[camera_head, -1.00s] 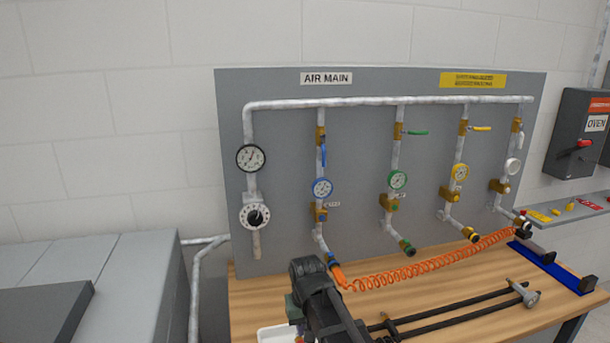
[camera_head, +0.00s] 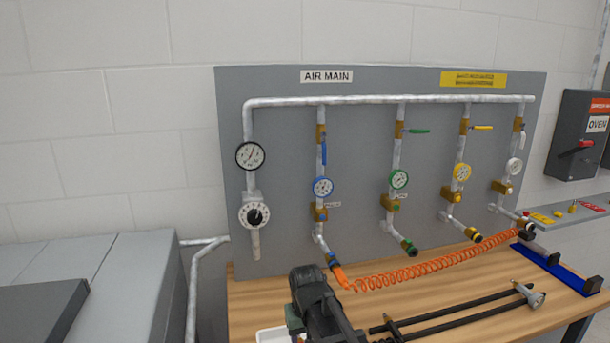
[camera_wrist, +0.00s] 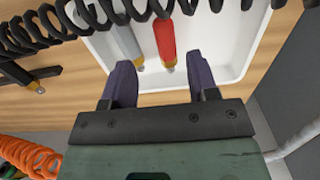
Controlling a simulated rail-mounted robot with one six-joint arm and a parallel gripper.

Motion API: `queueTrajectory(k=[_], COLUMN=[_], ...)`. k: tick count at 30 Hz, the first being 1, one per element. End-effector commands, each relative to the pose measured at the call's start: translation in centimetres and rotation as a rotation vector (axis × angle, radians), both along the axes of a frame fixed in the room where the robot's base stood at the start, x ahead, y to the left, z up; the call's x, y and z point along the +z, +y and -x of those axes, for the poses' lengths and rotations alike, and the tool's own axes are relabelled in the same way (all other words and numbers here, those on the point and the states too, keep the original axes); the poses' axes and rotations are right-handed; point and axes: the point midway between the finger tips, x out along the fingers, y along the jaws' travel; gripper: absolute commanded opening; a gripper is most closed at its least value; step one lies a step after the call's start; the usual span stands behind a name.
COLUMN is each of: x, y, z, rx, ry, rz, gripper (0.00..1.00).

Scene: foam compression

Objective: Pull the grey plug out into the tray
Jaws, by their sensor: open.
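In the wrist view a grey plug-like piece (camera_wrist: 128,42) with a brass tip shows over the white tray (camera_wrist: 228,62), left of a red piece (camera_wrist: 165,40) with a brass tip. I cannot tell whether these two lie in the tray or hang above it. My gripper (camera_wrist: 158,78) is open, with its two purple fingers apart and nothing visible between their tips. The grey and red pieces are beyond the fingertips. In the head view the tray (camera_head: 270,336) is partly cut off at the bottom edge, and my arm hides the fingers.
A black coiled hose (camera_wrist: 75,25) crosses the top of the wrist view. An orange coiled hose (camera_head: 420,268) runs along the board of pipes and gauges (camera_head: 290,140). Black rails (camera_head: 450,318) and a blue-based stand (camera_head: 565,275) occupy the wooden bench.

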Motion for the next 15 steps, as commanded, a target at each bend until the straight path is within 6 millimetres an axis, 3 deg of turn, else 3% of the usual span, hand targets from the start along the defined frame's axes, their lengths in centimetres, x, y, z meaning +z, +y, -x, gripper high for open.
queueTrajectory(k=[5,12,15], x=[2.8,8.9,10.5], y=[0.0,0.0,0.0], z=[0.0,0.0,0.0], rx=[0.000,0.000,0.000], ry=[0.000,0.000,0.000], rz=[0.000,0.000,0.000], gripper=[0.54,0.54,0.54])
